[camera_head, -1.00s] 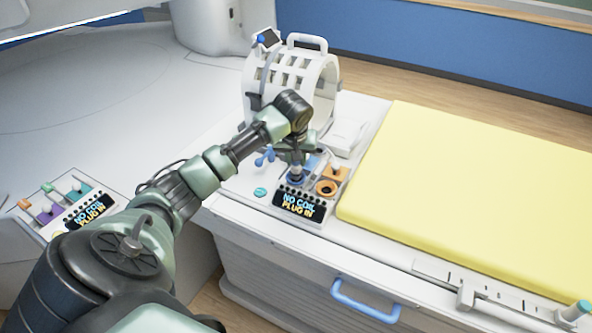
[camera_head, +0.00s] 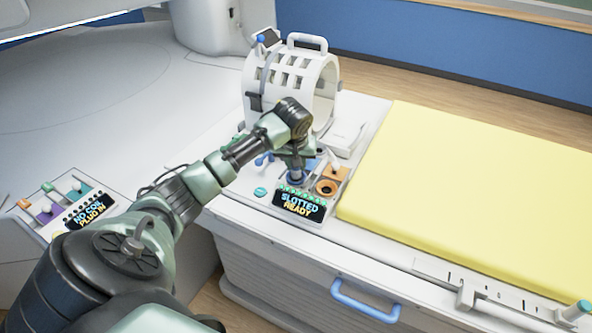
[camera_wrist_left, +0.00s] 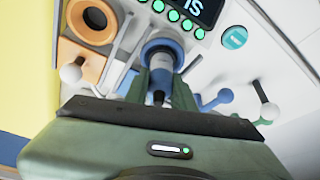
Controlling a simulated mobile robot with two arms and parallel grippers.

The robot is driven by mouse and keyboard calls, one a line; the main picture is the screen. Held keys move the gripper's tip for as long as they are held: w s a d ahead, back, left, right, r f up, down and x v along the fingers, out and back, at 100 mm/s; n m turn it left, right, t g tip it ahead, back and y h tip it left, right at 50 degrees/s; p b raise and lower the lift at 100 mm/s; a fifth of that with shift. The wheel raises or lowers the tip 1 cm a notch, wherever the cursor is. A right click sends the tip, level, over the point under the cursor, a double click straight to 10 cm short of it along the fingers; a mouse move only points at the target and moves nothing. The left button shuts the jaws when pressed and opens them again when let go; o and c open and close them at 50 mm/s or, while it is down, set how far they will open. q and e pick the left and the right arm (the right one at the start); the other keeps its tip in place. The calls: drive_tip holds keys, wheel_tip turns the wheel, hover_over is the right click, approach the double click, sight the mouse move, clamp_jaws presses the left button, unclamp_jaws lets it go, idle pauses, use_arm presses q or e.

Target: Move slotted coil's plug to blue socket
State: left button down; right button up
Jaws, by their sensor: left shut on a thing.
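The slotted coil (camera_head: 318,80), a white cylinder with rectangular slots and a top handle, stands at the back of the bed end. My left gripper (camera_head: 297,162) is over the socket panel, shut on the coil's plug (camera_wrist_left: 160,88). In the left wrist view the plug stands between the two fingers with its end in the blue socket (camera_wrist_left: 163,44). In the head view the blue socket (camera_head: 295,181) shows just below my gripper. The panel display (camera_head: 300,203) reads "SLOTTED READY" and its row of lights is green. My right gripper is not in view.
An orange socket (camera_head: 328,187) sits empty beside the blue one. Small levers stand around the sockets. A second panel (camera_head: 88,218) at the left reads "NO COIL PLUG IN". A yellow mattress (camera_head: 460,190) lies to the right. A teal button (camera_head: 260,192) is left of the display.

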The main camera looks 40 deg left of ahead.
use_arm(q)
drive_tip(key=c, duration=1.1)
unclamp_jaws()
drive_tip(key=b+v, duration=0.1)
drive_tip(key=v, duration=0.7)
drive_tip(key=shift+a+f, duration=0.1)
